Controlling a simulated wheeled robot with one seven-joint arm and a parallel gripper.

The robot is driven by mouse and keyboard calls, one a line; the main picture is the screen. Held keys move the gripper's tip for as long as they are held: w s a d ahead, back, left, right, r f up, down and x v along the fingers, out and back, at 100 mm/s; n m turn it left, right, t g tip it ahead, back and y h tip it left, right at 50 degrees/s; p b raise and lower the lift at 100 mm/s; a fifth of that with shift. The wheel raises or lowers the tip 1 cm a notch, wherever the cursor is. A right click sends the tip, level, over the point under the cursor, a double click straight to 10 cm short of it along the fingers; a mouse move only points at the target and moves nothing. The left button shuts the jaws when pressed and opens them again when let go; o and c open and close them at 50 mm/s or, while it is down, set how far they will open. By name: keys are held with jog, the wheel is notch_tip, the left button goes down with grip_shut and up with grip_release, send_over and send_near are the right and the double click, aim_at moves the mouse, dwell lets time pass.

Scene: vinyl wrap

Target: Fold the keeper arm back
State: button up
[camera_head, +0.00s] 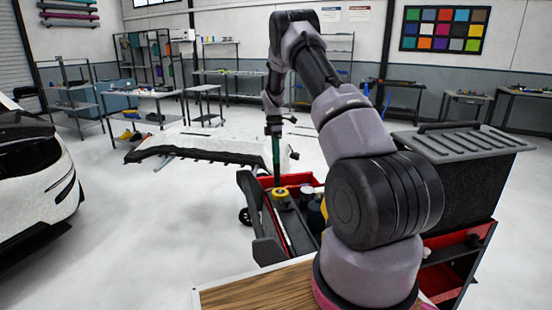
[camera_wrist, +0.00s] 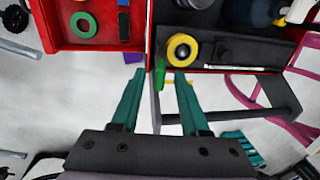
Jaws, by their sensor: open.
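My gripper (camera_wrist: 159,74) is open, its two teal fingers apart with nothing held between them. In the head view my gripper (camera_head: 276,150) points down over the cart's left end. A small green upright piece (camera_wrist: 160,76) shows near the fingertips, at the edge of the dark tray (camera_wrist: 240,55); I cannot tell if a finger touches it. A dark grey frame (camera_wrist: 278,112) sticks out from the cart below the tray, and also shows in the head view (camera_head: 262,215). I cannot tell for sure which part is the keeper arm.
A yellow tape roll (camera_wrist: 183,50) stands in the dark tray, close to the fingertips. A red tray (camera_wrist: 62,35) with a green tape roll (camera_wrist: 83,25) is at upper left. A white car (camera_head: 40,180) stands at left. A dark-edged white panel (camera_head: 205,150) lies behind the cart.

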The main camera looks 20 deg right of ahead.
jog(key=shift+s+f, duration=0.1)
jog(key=shift+f, duration=0.35)
jog(key=shift+c, duration=0.3)
grip_shut()
dwell(0.9)
